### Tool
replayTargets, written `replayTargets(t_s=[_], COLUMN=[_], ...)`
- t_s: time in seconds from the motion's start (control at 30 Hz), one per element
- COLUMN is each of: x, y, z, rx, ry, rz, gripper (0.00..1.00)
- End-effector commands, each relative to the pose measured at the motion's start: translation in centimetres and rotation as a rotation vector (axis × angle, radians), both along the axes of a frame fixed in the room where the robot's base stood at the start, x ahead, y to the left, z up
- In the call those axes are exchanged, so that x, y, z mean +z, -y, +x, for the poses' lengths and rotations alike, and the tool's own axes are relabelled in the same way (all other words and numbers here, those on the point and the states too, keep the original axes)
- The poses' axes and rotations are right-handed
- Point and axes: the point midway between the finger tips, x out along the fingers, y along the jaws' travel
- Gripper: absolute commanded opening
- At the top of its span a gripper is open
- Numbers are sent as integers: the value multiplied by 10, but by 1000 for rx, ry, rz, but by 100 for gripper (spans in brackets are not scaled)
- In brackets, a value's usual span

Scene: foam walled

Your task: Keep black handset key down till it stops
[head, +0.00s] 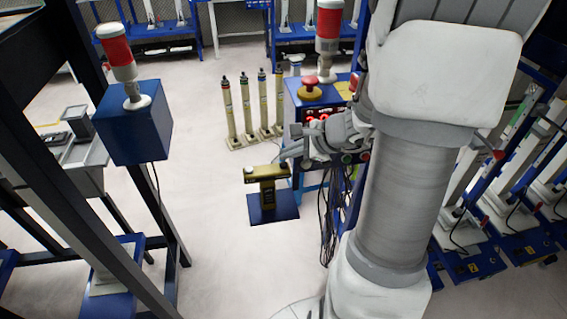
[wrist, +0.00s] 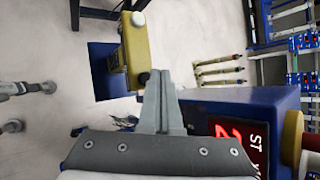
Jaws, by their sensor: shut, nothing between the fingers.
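A yellow handset (head: 267,175) stands on a blue base (head: 286,208) in the head view, left of my gripper. In the wrist view the yellow handset (wrist: 134,45) carries a white key (wrist: 138,19) at one end and a black key (wrist: 143,78) at the other. My gripper (wrist: 158,75) is shut and empty, with its fingertips right beside the black key. I cannot tell whether they touch it or whether the key is down. In the head view my gripper (head: 286,154) is just above the handset's right end, and the black key is hard to make out.
A blue control box (head: 312,92) with a red mushroom button (head: 310,88) and red display stands close behind my gripper. Several pale posts (head: 246,112) stand behind the handset. Dark cables (head: 333,205) hang at its right. The floor to its left is clear.

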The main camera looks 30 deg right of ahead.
Motion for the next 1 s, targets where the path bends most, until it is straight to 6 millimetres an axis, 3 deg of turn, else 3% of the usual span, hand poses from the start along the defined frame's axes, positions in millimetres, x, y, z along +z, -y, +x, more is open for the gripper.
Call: replayTargets(t_s=[1.0], x=[-9], y=[0], z=[0], rx=[1], ry=[1], rz=[-1], gripper=[0])
